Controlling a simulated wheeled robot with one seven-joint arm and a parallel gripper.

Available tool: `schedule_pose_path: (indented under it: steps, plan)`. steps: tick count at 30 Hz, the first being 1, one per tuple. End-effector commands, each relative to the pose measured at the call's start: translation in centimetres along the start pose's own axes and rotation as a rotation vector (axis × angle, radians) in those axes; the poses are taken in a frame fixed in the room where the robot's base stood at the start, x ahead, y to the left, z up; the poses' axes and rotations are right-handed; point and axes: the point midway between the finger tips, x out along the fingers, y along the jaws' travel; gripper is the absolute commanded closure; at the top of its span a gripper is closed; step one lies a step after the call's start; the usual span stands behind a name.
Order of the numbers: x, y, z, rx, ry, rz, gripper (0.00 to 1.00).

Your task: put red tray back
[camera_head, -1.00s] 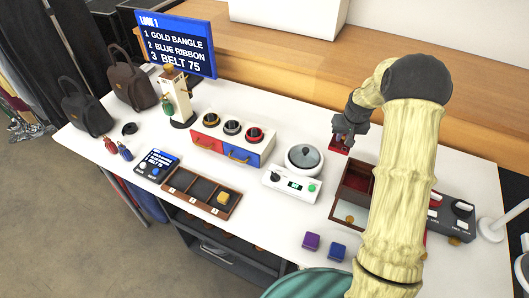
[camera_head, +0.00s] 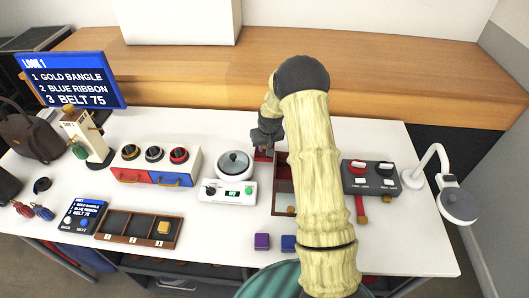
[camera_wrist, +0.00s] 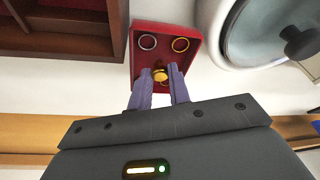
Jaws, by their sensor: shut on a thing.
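The red tray (camera_wrist: 163,27) shows in the wrist view with a silver ring, a gold ring and a yellow knob (camera_wrist: 160,75) on it. My gripper (camera_wrist: 160,71) is shut on the tray at this knob. In the head view, my gripper (camera_head: 266,138) is at the back of the table, with the red tray (camera_head: 262,156) partly hidden below it. The open wooden box (camera_head: 283,158) with red lining is just right of the tray; my arm covers part of it. The box also shows at upper left in the wrist view (camera_wrist: 68,46), beside and apart from the tray.
A white scale (camera_head: 228,191) with a round lidded pot (camera_head: 234,164) stands close left of the tray. A dark switch box (camera_head: 368,178) and a white lamp (camera_head: 458,205) are to the right. A wooden ledge (camera_head: 210,75) runs behind the table.

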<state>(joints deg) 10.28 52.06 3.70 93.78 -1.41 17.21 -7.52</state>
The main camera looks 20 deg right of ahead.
Motion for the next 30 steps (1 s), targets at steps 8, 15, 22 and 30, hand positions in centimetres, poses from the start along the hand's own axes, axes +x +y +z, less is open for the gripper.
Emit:
schedule_pose_path:
  steps: [8, 15, 22, 30]
  plan:
    - [2.3, 0.0, 0.8, 0.000, -0.004, -0.001, 1.00]
    - [3.5, 0.0, 1.1, 0.000, 0.001, 0.000, 1.00]
    - [3.8, 0.0, 1.2, 0.000, 0.000, 0.000, 1.00]
    - [3.8, 0.0, 1.2, 0.000, 0.000, 0.000, 0.59]
